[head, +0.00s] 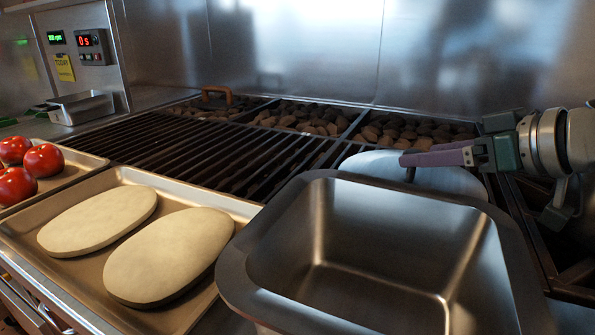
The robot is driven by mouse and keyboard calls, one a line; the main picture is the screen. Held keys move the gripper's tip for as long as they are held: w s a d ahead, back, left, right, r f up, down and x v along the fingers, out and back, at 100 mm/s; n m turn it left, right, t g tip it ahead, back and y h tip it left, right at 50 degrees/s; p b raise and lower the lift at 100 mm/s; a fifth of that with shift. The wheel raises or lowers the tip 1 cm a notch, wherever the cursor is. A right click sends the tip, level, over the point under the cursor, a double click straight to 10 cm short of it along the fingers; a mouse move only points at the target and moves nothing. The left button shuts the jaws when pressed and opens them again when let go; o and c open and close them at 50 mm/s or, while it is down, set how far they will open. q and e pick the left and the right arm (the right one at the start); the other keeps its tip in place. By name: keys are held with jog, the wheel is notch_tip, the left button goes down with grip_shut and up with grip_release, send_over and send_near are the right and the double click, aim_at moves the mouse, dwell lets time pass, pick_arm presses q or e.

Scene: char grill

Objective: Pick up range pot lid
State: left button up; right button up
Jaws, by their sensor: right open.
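The range pot lid (452,181) is a flat, shiny metal piece lying just behind the large metal pan, whose rim hides its near edge. A small dark handle (410,174) stands up near its left part. My right gripper (408,159) comes in from the right with its purple fingers pointing left. The fingers are open, over the lid, with their tips at the handle. I cannot tell whether they touch it. My left gripper is not in view.
The deep, empty metal pan (375,250) fills the front right. The grill grate (205,150) lies behind, with coals (300,116) at the back. A tray (235,204) with two flat dough pieces (165,255) and tomatoes (42,160) on another tray are at left.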

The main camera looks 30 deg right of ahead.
aim_at(414, 152)
jog(key=shift+b+x, duration=0.6)
jog(key=shift+x, duration=1.25)
grip_shut()
